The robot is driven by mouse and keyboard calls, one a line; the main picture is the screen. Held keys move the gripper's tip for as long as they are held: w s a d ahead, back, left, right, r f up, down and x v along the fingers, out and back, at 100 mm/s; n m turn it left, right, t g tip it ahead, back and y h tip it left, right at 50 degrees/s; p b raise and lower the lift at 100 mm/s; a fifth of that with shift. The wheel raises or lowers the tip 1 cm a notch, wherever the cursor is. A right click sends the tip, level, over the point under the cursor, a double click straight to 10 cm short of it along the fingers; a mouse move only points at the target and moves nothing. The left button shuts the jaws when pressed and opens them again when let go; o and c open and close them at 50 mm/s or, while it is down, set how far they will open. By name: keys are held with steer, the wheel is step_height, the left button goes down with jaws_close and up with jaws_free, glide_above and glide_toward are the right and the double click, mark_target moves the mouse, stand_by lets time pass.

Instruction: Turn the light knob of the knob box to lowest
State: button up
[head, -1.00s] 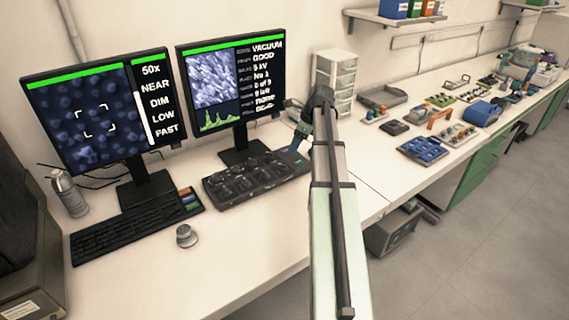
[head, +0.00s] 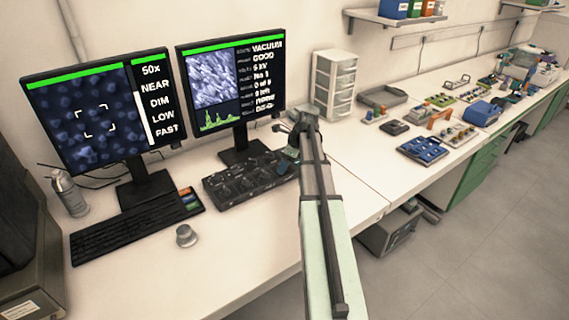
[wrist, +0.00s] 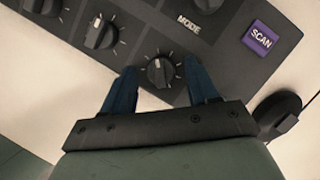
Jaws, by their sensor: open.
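The dark knob box (head: 235,184) lies on the desk in front of the right monitor, with several black knobs on top. My gripper (head: 290,156) is over its right end in the head view, and the arm hides part of that end. In the wrist view, my open blue fingers (wrist: 161,84) stand on either side of a black knob (wrist: 161,72) with a white pointer line and tick marks. The knob is between the fingertips, with a gap on each side. Other knobs (wrist: 101,33) lie to its left. I cannot read which knob is the light knob.
A purple SCAN button (wrist: 262,40) is on the box, right of the MODE label. The left monitor (head: 100,110) reads 50x, NEAR, DIM, LOW, FAST. A keyboard (head: 130,228) and a small grey knob-like object (head: 186,236) lie on the desk. A drawer tower (head: 335,85) stands behind.

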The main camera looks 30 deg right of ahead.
steer(key=c, duration=1)
steer(key=shift+n, duration=0.4)
steer(key=n, duration=0.1)
steer(key=n+g+y, duration=0.1)
steer(key=shift+w+d+n, duration=0.15)
steer(key=shift+w+n, duration=0.05)
steer(key=shift+n, duration=0.1)
steer(key=n, duration=0.2)
steer(key=n+g, duration=0.1)
steer(key=n, duration=0.1)
steer(key=shift+w+n+g+y, duration=0.15)
steer(key=shift+n+g+y, duration=0.15)
steer(key=shift+y, duration=0.1)
steer(key=n+g, duration=0.1)
steer(key=n, duration=0.3)
steer(key=shift+w+g, duration=0.15)
steer(key=shift+g, duration=0.25)
steer(key=shift+n+g+h, duration=0.4)
steer(key=shift+n+g, duration=0.2)
steer(key=shift+n, duration=1.2)
